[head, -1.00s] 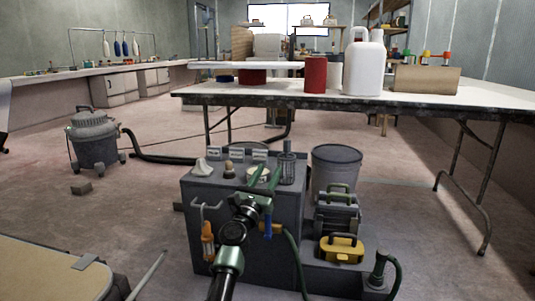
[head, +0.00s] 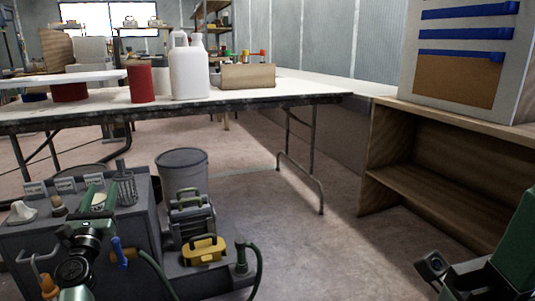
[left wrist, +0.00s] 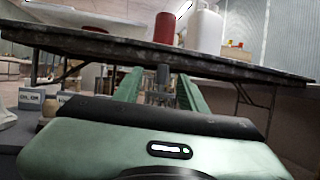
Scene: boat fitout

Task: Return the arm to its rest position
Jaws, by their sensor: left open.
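My left arm comes in at the lower left of the head view. Its green and black gripper (head: 100,196) is over the top of a grey tool cabinet (head: 140,225). In the left wrist view the two green fingers (left wrist: 152,88) stand wide apart. A wire mesh holder (head: 125,187) shows beyond and between them, and nothing is visibly held. At the lower right of the head view, green and black parts of my right arm show. Its fingers do not show.
A long white table (head: 250,97) with a white jug (head: 189,70) and red cylinder (head: 141,84) stands behind. A grey bin (head: 182,172) and yellow toolbox (head: 204,250) sit beside the cabinet. A wooden shelf unit (head: 435,190) is at right. Open floor lies between.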

